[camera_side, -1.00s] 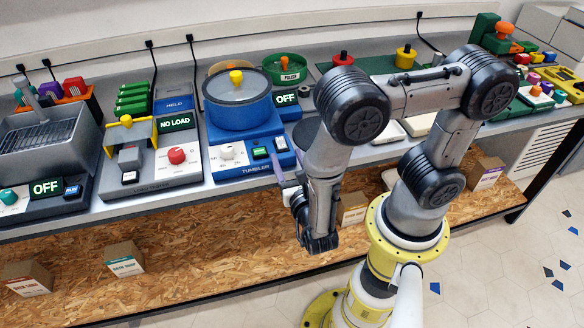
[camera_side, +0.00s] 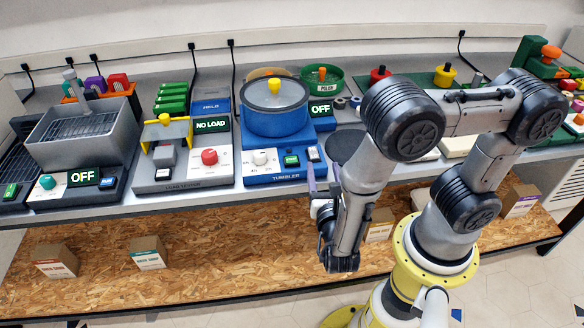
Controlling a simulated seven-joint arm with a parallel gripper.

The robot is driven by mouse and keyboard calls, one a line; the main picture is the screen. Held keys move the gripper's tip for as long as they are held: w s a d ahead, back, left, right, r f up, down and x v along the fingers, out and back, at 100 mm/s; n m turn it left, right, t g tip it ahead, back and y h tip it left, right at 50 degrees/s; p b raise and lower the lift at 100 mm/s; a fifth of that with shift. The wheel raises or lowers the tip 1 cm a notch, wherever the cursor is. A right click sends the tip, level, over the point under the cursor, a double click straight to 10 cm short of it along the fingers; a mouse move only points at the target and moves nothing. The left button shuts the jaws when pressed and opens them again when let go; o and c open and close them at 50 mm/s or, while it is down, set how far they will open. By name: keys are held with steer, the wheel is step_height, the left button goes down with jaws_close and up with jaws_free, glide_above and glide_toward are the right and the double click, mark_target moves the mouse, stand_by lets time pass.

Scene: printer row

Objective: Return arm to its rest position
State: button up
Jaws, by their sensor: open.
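My arm stands at the right, folded with its elbow raised and its forearm hanging down. My gripper (camera_side: 323,178) is at the front edge of the bench, just right of the blue tumbler (camera_side: 275,107). The wrist hangs in front of the lower shelf. My forearm hides part of the bench behind it.
The bench (camera_side: 160,199) carries a grey basket machine (camera_side: 85,135), a machine with a "NO LOAD" display (camera_side: 211,124) and a green polisher bowl (camera_side: 322,80). Small boxes (camera_side: 148,252) stand on the wooden lower shelf. Open floor lies at the lower right.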

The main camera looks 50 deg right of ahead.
steer(key=s+d+r+m+g+y, duration=0.2)
steer(key=s+d+r+m+g, duration=0.25)
steer(key=r+m+g, duration=0.35)
steer(key=s+d+r+m+g+y, duration=0.1)
steer(key=s+d+r+m+g, duration=0.35)
steer(key=m, duration=0.45)
steer(key=s+a+r+m+t+y, duration=0.2)
steer(key=a+r+m+t+y, duration=0.3)
steer(key=a+m+y, duration=0.3)
steer(key=shift+s+a+r+t+y, duration=0.25)
steer(key=shift+s+a+t+y, duration=0.1)
steer(key=shift+a+t+y, duration=0.65)
steer(key=shift+a, duration=0.1)
